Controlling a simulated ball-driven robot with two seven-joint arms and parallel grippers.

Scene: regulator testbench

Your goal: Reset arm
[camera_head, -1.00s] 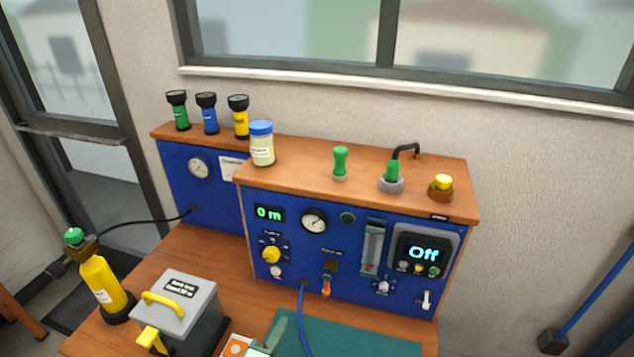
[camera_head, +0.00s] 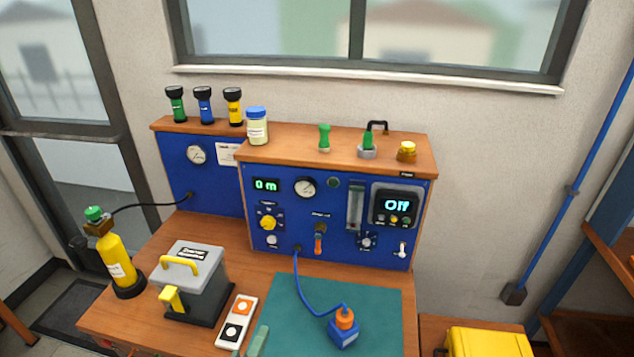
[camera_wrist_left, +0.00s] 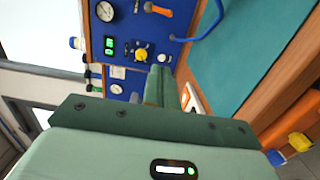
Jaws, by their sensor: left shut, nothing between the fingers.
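My left gripper (camera_head: 258,342) shows only as a narrow green tip at the bottom edge of the head view, in front of the teal mat's left edge. In the left wrist view its green fingers (camera_wrist_left: 160,87) are together with nothing between them. They point toward the blue test panel (camera_wrist_left: 125,45). Most of my left arm is outside the head view. My right gripper is in neither view.
The testbench panel (camera_head: 285,235) stands behind the teal mat (camera_head: 375,300). A blue and orange regulator (camera_head: 343,330) with a blue hose sits on the mat. A grey box (camera_head: 205,280), a switch block (camera_head: 236,322) and a yellow cylinder (camera_head: 118,262) stand left.

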